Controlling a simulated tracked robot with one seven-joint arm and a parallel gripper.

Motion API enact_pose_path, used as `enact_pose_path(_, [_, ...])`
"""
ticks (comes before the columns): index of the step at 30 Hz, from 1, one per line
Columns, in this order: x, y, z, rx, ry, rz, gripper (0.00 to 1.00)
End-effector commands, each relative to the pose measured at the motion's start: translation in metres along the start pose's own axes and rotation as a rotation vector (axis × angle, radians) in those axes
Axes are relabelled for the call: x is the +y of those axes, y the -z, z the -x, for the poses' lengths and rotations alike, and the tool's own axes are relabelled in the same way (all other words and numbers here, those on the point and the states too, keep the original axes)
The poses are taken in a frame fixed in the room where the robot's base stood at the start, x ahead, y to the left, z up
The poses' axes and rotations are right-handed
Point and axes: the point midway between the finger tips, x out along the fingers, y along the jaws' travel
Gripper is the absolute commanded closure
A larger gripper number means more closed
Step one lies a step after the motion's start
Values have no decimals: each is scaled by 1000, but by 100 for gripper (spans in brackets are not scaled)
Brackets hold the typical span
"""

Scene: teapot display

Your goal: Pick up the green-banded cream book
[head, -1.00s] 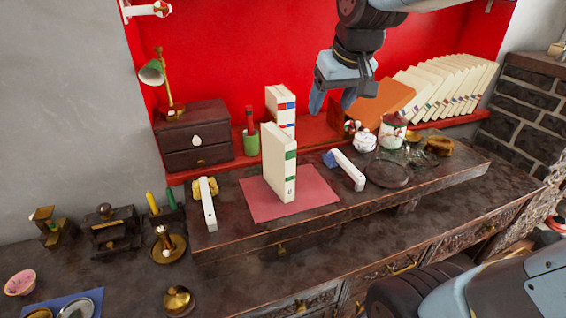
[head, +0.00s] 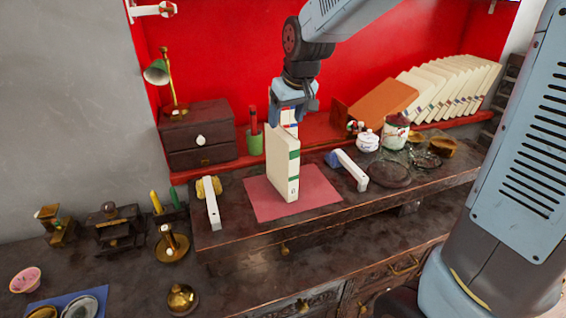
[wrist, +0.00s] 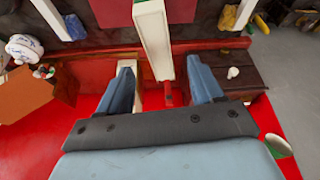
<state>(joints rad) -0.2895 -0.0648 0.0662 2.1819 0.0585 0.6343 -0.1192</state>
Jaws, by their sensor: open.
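The green-banded cream book (head: 281,165) stands upright on a red mat (head: 318,192), its spine with the green band facing the front right. My gripper (head: 290,106) is open and points down, above and behind this book in the head view. In the wrist view the book (wrist: 153,38) shows as a tall cream slab ahead of the gap between the open fingers (wrist: 160,72). I see nothing gripped. A second cream volume with red and blue bands (head: 288,117) stands behind the book, partly hidden by it and by my gripper.
A dark drawer box (head: 197,138) and a green cup (head: 254,142) stand left of the book. White-handled items lie left (head: 211,206) and right (head: 352,170) of the mat. A row of cream books (head: 455,85) leans at the back right, beside an orange book (head: 385,102).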

Motion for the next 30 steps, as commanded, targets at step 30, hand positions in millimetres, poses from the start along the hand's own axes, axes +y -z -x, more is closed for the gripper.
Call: enact_pose_path(30, [2,5,-76,2,0,0,34])
